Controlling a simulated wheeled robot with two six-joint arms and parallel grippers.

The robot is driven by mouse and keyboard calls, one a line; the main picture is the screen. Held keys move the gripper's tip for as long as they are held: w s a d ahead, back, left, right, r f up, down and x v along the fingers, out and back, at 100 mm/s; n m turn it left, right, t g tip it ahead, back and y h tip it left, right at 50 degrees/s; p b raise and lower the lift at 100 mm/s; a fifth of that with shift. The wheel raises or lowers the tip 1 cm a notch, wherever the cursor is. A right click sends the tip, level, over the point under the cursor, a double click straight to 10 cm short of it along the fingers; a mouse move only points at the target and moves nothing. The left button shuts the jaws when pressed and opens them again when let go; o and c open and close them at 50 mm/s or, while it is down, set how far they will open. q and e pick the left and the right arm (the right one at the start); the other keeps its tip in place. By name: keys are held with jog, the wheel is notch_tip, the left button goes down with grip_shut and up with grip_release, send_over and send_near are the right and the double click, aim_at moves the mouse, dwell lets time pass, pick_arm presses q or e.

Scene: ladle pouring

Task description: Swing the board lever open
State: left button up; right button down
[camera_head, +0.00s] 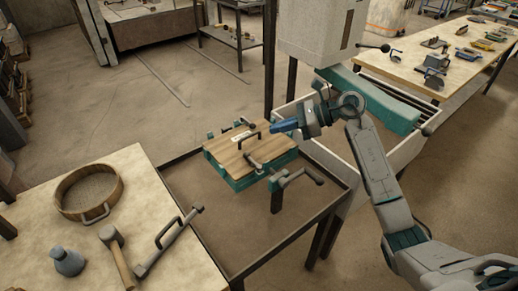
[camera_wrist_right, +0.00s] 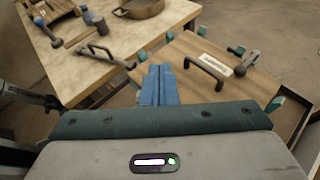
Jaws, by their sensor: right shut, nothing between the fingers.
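A dark lever with a round knob (camera_head: 300,178) sticks out at the board's near right corner. In the wrist view the board (camera_wrist_right: 185,50) carries the handle (camera_wrist_right: 208,70) and a knobbed lever (camera_wrist_right: 241,60). My right gripper (camera_head: 281,127) is shut and empty, its blue fingers above the board's far right edge. It also shows in the wrist view (camera_wrist_right: 158,80), beside the handle. My left gripper is out of view.
A pale table (camera_head: 130,170) at left bears a sieve (camera_head: 88,192), a grey jug (camera_head: 67,260), a mallet (camera_head: 117,255) and a long tool (camera_head: 170,240). A white machine with a teal bar (camera_head: 370,98) stands right of the board. The stand's front surface is clear.

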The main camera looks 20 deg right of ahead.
jog(key=d+f+n+g+h, duration=0.1)
jog(key=d+g+h, duration=0.1)
jog(key=d, duration=0.4)
jog(key=shift+n+h, duration=0.3)
jog(key=shift+h, duration=0.5)
jog(key=shift+f, duration=0.1)
jog(key=p, duration=0.4)
send_near(260, 159)
jog(key=a, duration=0.1)
jog(key=w+a+f, duration=0.1)
jog(key=a, duration=0.1)
jog(key=shift+f+g, duration=0.2)
jog(key=shift+g, duration=0.1)
jog(key=a, duration=0.1)
jog(key=a+f+p, duration=0.1)
jog(key=w+a+p, duration=0.1)
jog(key=shift+a+f, duration=0.15)
jog(key=shift+a, duration=0.2)
jog(key=shift+a+f, duration=0.15)
jog(key=shift+a, duration=0.05)
